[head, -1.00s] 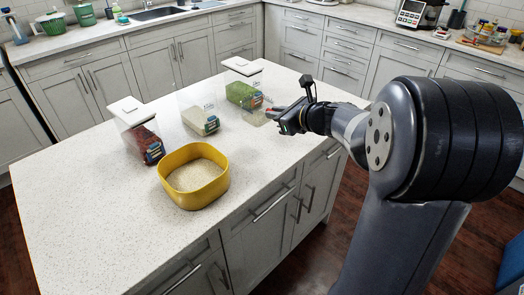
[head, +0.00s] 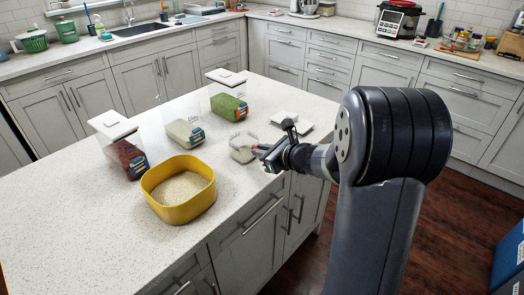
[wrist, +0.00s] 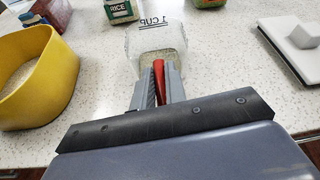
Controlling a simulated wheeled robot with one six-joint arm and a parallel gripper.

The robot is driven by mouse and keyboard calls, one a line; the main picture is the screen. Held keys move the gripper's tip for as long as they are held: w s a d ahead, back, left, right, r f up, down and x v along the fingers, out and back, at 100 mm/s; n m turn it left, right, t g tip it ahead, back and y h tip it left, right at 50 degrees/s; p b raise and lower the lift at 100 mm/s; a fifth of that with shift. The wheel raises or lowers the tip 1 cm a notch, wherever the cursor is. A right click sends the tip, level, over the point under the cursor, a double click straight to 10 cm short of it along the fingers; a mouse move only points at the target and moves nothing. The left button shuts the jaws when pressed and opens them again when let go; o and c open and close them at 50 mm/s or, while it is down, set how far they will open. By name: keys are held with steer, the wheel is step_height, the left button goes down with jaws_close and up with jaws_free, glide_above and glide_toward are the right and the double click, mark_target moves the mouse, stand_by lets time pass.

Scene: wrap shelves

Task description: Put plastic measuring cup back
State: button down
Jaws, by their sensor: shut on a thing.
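The clear plastic measuring cup, marked "1 CUP" (wrist: 157,38), has a red handle (wrist: 158,78). My gripper (wrist: 159,88) is shut on that handle, with one finger on each side. In the head view the cup (head: 243,147) is over the island top, held by my gripper (head: 262,152). A beige patch shows at the cup's bottom; I cannot tell how much it holds. The clear rice container (head: 186,132) stands open, left of and behind the cup. Its label also shows in the wrist view (wrist: 119,11).
A yellow bowl (head: 179,213) of pale grain stands at the front left. A lidded red-bean container (head: 126,155) and a lidded green one (head: 229,105) stand on the island. A loose white lid (head: 295,125) lies right of the cup. Bare counter (head: 90,225) is at the left.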

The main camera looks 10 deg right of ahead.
steer(key=shift+f, duration=0.2)
steer(key=c, duration=1.4)
jaws_free()
steer(key=shift+c, duration=0.2)
steer(key=shift+r, duration=0.15)
steer(key=shift+r, duration=0.25)
steer(key=v, duration=1.2)
steer(key=shift+f, duration=0.1)
